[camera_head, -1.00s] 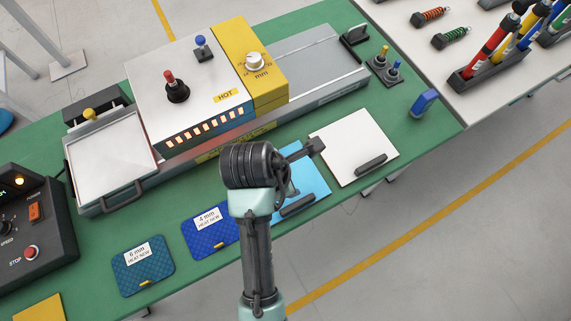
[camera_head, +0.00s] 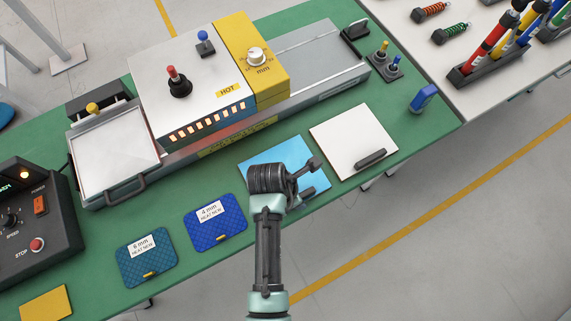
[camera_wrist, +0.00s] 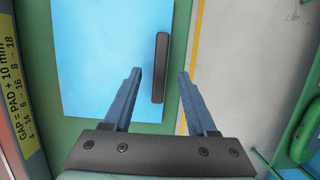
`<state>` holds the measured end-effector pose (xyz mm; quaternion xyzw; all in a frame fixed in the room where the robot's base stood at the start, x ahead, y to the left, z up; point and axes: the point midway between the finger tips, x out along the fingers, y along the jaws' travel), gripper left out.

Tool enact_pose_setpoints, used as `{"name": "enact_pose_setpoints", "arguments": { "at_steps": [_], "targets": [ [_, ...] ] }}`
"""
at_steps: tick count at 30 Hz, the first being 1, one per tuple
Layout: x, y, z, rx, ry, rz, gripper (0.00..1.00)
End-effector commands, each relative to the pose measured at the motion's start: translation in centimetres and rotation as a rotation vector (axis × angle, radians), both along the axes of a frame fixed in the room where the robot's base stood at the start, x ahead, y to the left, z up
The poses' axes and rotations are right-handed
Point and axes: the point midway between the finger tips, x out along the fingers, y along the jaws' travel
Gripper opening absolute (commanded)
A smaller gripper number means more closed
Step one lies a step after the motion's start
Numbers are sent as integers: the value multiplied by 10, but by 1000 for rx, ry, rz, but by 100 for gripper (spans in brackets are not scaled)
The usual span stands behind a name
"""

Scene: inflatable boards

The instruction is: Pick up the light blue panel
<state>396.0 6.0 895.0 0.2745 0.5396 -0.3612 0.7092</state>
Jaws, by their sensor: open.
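The light blue panel (camera_head: 273,157) lies flat on the green table, partly hidden by my arm in the head view. In the wrist view the light blue panel (camera_wrist: 100,60) fills the upper left, with a dark bar handle (camera_wrist: 160,68) along its right edge. My gripper (camera_wrist: 160,78) is open and empty. In the wrist view its two fingers appear on either side of the lower part of the handle, not closed on it. I cannot tell how high above the handle they are. In the head view my gripper (camera_head: 311,172) is over the panel's right part.
A white panel (camera_head: 350,130) with a dark handle lies to the right. Blue (camera_head: 214,230) and teal (camera_head: 146,268) pads lie to the left. The machine marked HOT (camera_head: 190,90) stands behind. The green table's front edge is close to the panel's handle.

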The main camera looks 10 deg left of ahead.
Motion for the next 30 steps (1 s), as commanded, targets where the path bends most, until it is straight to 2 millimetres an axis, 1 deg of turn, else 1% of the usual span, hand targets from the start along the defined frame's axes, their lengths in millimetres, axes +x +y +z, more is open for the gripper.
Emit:
{"name": "enact_pose_setpoints", "arguments": {
  "at_steps": [3, 6, 14, 15, 17, 21, 23, 24, 30],
  "targets": [
    [2, -4, -14, 0, 2, -1, 57],
    [3, -5, -20, 0, 0, -1, 57],
    [3, -5, -22, 1, -1, -1, 57],
    [3, -5, -22, 1, -1, -1, 50],
    [3, -5, -22, 1, -1, -1, 40],
    [3, -5, -22, 1, -1, -1, 14],
    [3, -5, -22, 0, 0, -1, 4],
    [3, -5, -22, 1, -1, -1, 0],
    [3, -5, -22, 0, 0, -1, 0]
  ]
}}
